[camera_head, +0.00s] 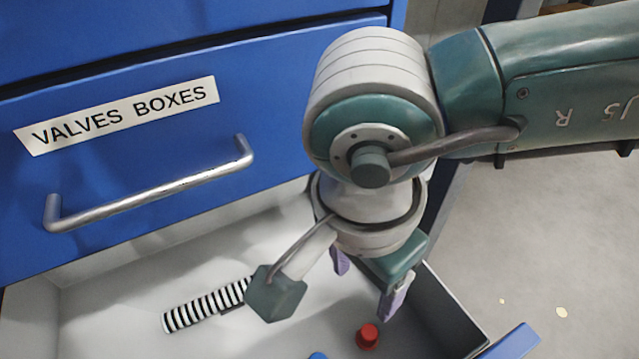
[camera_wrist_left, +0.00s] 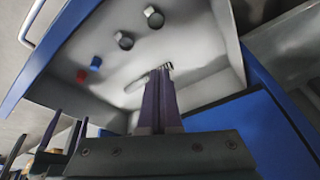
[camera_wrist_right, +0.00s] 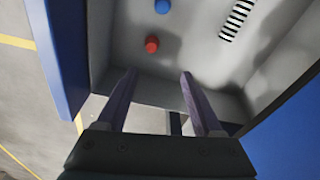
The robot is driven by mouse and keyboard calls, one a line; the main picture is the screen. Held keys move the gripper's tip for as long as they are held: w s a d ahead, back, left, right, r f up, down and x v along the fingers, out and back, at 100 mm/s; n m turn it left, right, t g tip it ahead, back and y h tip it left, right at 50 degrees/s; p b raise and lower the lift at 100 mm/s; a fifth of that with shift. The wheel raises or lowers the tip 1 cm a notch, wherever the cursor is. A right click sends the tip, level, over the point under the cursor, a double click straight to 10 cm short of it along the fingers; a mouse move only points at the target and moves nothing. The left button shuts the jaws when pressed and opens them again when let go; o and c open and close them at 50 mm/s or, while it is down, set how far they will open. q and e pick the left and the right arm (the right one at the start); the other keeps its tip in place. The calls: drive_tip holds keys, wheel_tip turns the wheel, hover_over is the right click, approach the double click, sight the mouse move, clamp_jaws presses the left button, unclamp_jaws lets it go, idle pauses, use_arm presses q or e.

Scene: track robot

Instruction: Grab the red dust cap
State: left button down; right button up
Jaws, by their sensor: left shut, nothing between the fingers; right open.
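The red dust cap (camera_head: 367,337) stands on the pale floor of an open drawer, near its right side. It also shows in the right wrist view (camera_wrist_right: 152,44), ahead of the fingertips, and small in the left wrist view (camera_wrist_left: 82,75). My right gripper (camera_head: 367,285) is open and empty above the drawer; its spread purple fingers also show in the right wrist view (camera_wrist_right: 158,75), apart from the cap. My left gripper (camera_wrist_left: 161,72) is shut and empty, its fingers together in the left wrist view; it is outside the head view.
A blue cap (camera_wrist_right: 162,6) and a black-and-white striped piece (camera_head: 205,305) lie in the drawer. Two dark round parts (camera_wrist_left: 125,40) show there too. Above is a shut blue drawer labelled VALVES BOXES (camera_head: 120,112) with a metal handle (camera_head: 150,190). The drawer wall (camera_head: 455,310) is near my right gripper.

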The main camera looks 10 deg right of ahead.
drive_tip(key=b, duration=0.3)
approach(369, 333)
drive_tip(key=f+b, duration=0.2)
drive_tip(key=f, duration=0.1)
drive_tip(key=f+b, duration=0.1)
drive_tip(key=shift+w+f+b, duration=0.25)
drive_tip(key=shift+w+b, duration=0.05)
drive_tip(key=shift+w, duration=0.1)
use_arm(q)
drive_tip(key=f+b, duration=0.1)
drive_tip(key=f, duration=0.3)
drive_tip(key=f+b, duration=0.1)
drive_tip(key=f, duration=0.3)
drive_tip(key=s+d+f+b, duration=0.1)
drive_tip(key=f+b, duration=0.1)
drive_tip(key=f, duration=0.2)
drive_tip(key=shift+f, duration=0.15)
use_arm(e)
drive_tip(key=f, duration=0.2)
drive_tip(key=d+f, duration=0.1)
drive_tip(key=f, duration=0.2)
drive_tip(key=shift+f, duration=0.2)
drive_tip(key=shift+r, duration=0.1)
drive_tip(key=shift+c, duration=0.6)
clamp_jaws()
